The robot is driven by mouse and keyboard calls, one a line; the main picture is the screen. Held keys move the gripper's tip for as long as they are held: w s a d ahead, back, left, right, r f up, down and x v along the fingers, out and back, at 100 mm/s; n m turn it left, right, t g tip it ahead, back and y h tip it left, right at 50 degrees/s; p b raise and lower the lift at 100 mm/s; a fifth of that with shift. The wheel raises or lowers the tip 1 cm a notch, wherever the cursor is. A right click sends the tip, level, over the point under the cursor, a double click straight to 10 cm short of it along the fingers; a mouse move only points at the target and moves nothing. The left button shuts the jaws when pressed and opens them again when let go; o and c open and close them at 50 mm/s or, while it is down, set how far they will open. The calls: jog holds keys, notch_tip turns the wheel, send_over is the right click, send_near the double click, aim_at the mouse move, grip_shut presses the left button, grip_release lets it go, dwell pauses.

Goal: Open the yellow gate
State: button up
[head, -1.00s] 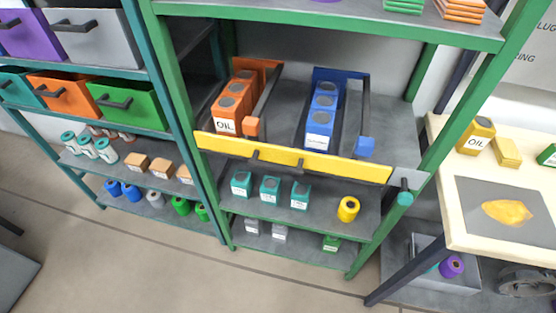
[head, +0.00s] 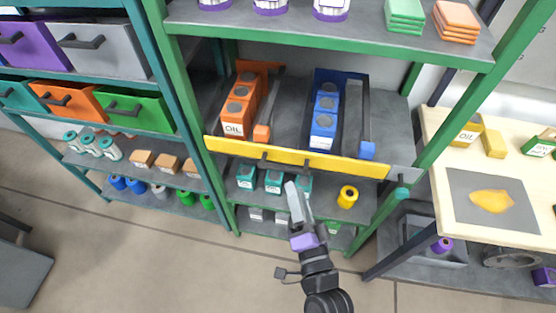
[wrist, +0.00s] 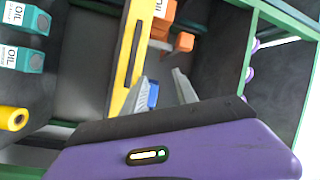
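The yellow gate (head: 345,166) is a long bar across the front of the middle shelf of the green rack, closed in front of the oil boxes. Its black handle (head: 264,160) sits near the middle; it also shows on the gate (wrist: 114,102) in the wrist view as a dark bar (wrist: 134,52). My gripper (head: 291,184) is just below and in front of the gate, near the handle. In the wrist view its two grey fingers (wrist: 160,75) are apart with nothing held between them.
Behind the gate stand orange oil boxes (head: 235,115) and blue boxes (head: 324,120) in lanes. Teal boxes (head: 247,177) and a yellow spool (head: 348,197) are on the shelf below. A table (head: 440,150) stands at right. The floor in front is clear.

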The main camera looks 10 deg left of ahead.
aim_at(284, 171)
jog(key=shift+w+a+f+m+g+h+b, duration=0.2)
jog(key=shift+w+a+f+m, duration=0.75)
jog(key=shift+w, duration=0.75)
jog(key=shift+w+a+f+m+h+b, duration=0.2)
jog(key=shift+w+a+f+m, duration=0.7)
jog(key=shift+w, duration=0.85)
jog(key=shift+w+a+f+m+g+h+b, duration=0.1)
jog(key=shift+w+a+f+m+b, duration=0.4)
jog(key=shift+w+m, duration=0.95)
jog(key=shift+w+f+n, duration=0.1)
jog(key=shift+w+n, duration=0.15)
jog(key=shift+n, duration=0.05)
grip_shut()
